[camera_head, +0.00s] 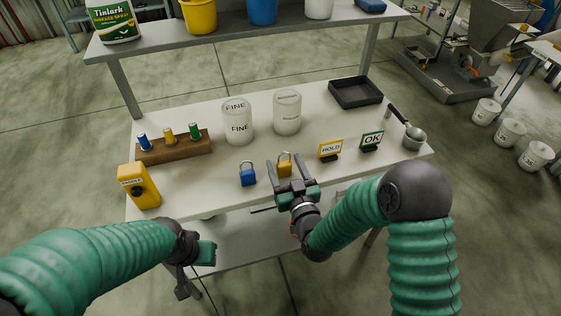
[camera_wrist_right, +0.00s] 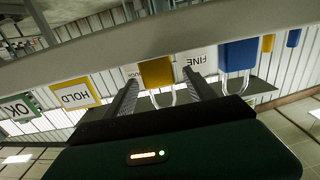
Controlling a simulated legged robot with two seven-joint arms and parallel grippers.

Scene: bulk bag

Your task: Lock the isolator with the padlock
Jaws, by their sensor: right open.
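The yellow isolator box (camera_head: 138,186) stands at the front left of the table. A yellow padlock (camera_head: 285,171) and a blue padlock (camera_head: 247,179) stand near the front edge, shackles up. My right gripper (camera_head: 284,161) is open, its fingers on either side of the yellow padlock; contact cannot be told. The right wrist view, upside down, shows the yellow padlock (camera_wrist_right: 157,72) between the fingertips (camera_wrist_right: 159,77) and the blue padlock (camera_wrist_right: 238,55) beside them. My left gripper (camera_head: 198,268) hangs low in front of the table; its fingers are unclear.
A wooden block (camera_head: 175,148) with several coloured pegs is behind the isolator. Two white canisters (camera_head: 238,125) (camera_head: 287,115), a HOLD sign (camera_head: 330,149), an OK sign (camera_head: 371,140), a black tray (camera_head: 356,92) and a scoop (camera_head: 413,134) are also on the table (camera_head: 210,195).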

